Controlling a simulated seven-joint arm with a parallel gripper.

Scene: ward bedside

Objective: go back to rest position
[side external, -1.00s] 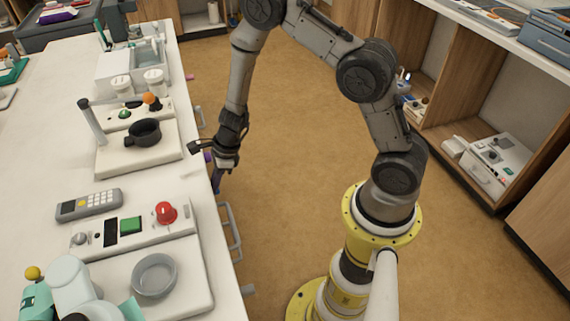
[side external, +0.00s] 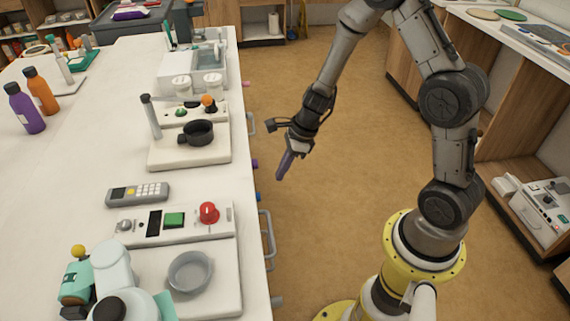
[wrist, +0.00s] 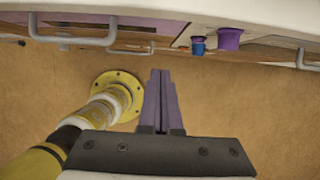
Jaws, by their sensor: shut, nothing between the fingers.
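My gripper (side external: 286,165) hangs over the open floor to the right of the white table (side external: 75,165), apart from its edge in the side view. Its purple fingers point down and are together, with nothing between them. In the wrist view the shut fingers (wrist: 160,85) stand over the brown floor, with the table's edge across the top. My arm is bent up and over from its yellow base.
On the table are a black pot (side external: 197,132) on a device, a phone-like handset (side external: 137,194), a panel with a red knob (side external: 209,212) and a grey bowl (side external: 189,271). Handles (side external: 267,238) stick out from the table's side. Wooden shelves (side external: 520,150) stand at the right. The floor (side external: 335,200) between is clear.

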